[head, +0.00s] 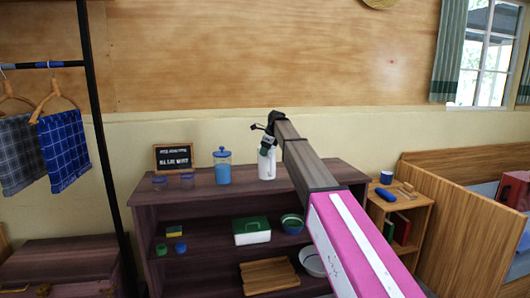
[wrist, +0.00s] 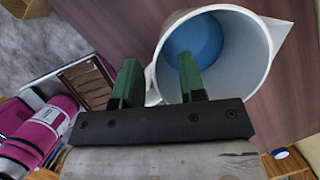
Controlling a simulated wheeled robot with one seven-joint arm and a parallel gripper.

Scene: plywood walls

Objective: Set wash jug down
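The wash jug is a white jug with a blue inside bottom. In the wrist view the wash jug (wrist: 228,30) shows from above, its spout pointing to the upper right. My gripper (wrist: 158,75) has its green fingers at the near side of the jug, where a white part shows between them. The fingers are partly closed there, and they hide most of the handle. In the head view the jug (head: 266,167) is upright at the back of the shelf top, below my gripper (head: 265,150). I cannot tell whether its base touches the wood.
The dark wooden shelf (head: 215,197) also carries a blue-lidded jar (head: 222,167), a small letter board (head: 173,157) and two small glass containers left of the jug. Lower levels hold a green-lidded box (head: 252,232) and bowls. A clothes rack (head: 98,130) stands at left.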

